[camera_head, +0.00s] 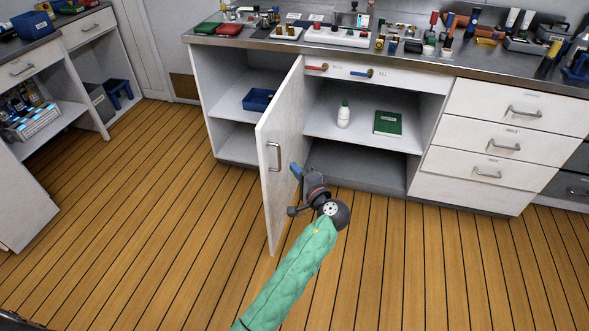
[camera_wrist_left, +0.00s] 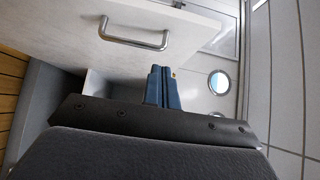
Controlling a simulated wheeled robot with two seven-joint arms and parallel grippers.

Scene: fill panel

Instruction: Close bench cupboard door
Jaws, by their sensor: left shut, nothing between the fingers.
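The white cupboard door (camera_head: 283,125) stands wide open, sticking out from the bench front into the room. The face with its metal bar handle (camera_head: 275,157) is turned toward my left gripper (camera_head: 296,171). That gripper is shut and empty, with its blue fingers beside the handle face, to the right of and slightly below the handle. I cannot tell whether it touches the door. In the left wrist view the shut blue fingers (camera_wrist_left: 162,88) show below the white panel with the handle (camera_wrist_left: 135,40). My right gripper is not in view.
The bench cupboard (camera_head: 235,85) behind the door has a shelf with a blue bin (camera_head: 259,100). The open shelf to its right holds a white bottle (camera_head: 343,114) and a green book (camera_head: 388,123). Drawers (camera_head: 500,145) stand further right. Clear wooden floor (camera_head: 170,210) lies left of the door.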

